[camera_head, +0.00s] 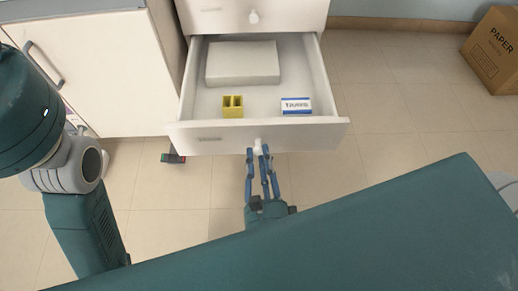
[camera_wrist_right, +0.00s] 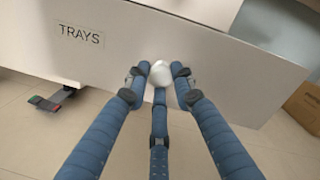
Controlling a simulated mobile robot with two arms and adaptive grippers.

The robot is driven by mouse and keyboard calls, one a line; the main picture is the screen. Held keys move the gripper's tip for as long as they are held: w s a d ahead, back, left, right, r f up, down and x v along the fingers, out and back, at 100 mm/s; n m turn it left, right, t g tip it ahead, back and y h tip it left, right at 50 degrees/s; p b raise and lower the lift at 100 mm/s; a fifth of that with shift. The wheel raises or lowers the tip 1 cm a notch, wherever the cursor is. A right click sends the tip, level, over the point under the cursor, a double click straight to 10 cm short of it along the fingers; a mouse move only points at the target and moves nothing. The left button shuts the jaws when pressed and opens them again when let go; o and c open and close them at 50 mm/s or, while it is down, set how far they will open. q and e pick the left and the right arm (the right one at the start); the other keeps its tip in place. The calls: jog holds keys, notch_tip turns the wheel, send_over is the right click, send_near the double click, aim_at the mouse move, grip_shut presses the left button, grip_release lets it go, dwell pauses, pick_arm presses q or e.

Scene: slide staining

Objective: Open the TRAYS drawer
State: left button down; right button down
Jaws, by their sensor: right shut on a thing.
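The TRAYS drawer (camera_head: 220,140) stands pulled out from its cabinet in the head view, with its inside showing. Its front, labelled TRAYS, fills the upper part of the right wrist view (camera_wrist_right: 110,52). A white knob (camera_wrist_right: 161,73) sits on the front. My right gripper (camera_head: 260,152) is shut on this knob, its blue fingers around it. In the drawer lie a pale grey box (camera_head: 243,63), a small yellow holder (camera_head: 232,107) and a small blue and white box (camera_head: 296,105). My left gripper is not in view; only part of my left arm shows at the left.
Another closed drawer with a white knob (camera_head: 253,17) is above. A white cabinet door (camera_head: 95,75) with a grey handle stands at the left. A cardboard PAPER box (camera_head: 494,50) sits on the floor at the far right. The tiled floor right of the drawer is clear.

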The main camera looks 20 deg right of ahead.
jog(key=shift+s+d+f, duration=0.1)
jog(key=shift+d+f, duration=0.15)
jog(key=c, duration=1.5)
grip_release()
jog(key=shift+c, duration=0.2)
jog(key=shift+o, duration=0.4)
jog(key=shift+r, duration=0.1)
jog(key=shift+s+a, duration=0.1)
jog(key=v, duration=0.7)
jog(key=shift+s, duration=0.1)
